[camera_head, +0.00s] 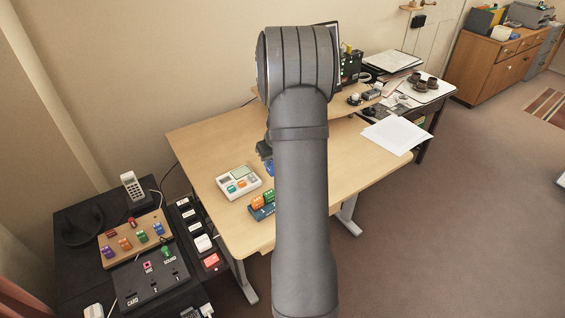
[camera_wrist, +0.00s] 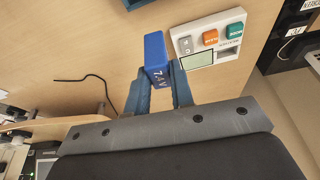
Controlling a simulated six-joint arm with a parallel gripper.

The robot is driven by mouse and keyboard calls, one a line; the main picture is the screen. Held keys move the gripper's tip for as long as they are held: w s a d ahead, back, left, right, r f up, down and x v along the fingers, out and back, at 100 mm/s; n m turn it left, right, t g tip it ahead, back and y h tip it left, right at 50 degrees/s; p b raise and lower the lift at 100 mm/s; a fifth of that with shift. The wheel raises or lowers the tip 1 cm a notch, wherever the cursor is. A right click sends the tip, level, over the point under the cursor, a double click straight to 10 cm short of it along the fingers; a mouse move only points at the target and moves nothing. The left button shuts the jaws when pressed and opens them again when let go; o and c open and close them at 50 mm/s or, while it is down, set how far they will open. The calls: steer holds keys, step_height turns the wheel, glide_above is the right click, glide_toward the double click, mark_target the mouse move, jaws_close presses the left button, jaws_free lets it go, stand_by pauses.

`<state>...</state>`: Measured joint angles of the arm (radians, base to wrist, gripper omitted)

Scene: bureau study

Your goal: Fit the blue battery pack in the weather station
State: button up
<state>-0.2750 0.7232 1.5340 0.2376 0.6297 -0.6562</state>
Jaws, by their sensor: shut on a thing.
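The blue battery pack (camera_wrist: 156,50), marked 7.4V, is held between the two fingers of my gripper (camera_wrist: 160,78) in the wrist view. A small blue part of the pack shows in the head view (camera_head: 269,168), beside my arm. The weather station (camera_wrist: 187,60) is a white box with a pale screen and grey, orange and teal parts on its face. It lies on the desk just right of the pack in the wrist view, and left of my arm in the head view (camera_head: 226,181). My arm hides most of my gripper in the head view.
A blue holder (camera_head: 258,214) with orange and green blocks sits near the desk's front edge. White papers (camera_head: 394,134) lie at the desk's right. A dark cable (camera_wrist: 98,78) lies on the wood. The desk (camera_head: 205,142) is clear left of the station.

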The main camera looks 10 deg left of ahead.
steer(key=a+n+g+y, duration=0.1)
steer(key=a+n+g, duration=0.1)
steer(key=a+n, duration=0.6)
steer(key=n+g+h, duration=0.1)
steer(key=n+g, duration=0.2)
steer(key=n, duration=0.8)
glide_above(239, 182)
steer(key=w+a, duration=0.2)
steer(key=a, duration=0.4)
step_height(239, 182, down, 2)
steer(key=shift+s+d+f, duration=0.1)
steer(key=shift+f, duration=0.75)
steer(key=shift+s+d+f, duration=0.1)
steer(key=shift+f, duration=0.75)
steer(key=shift+f, duration=1.55)
steer(key=o, duration=1.2)
steer(key=shift+r, duration=0.15)
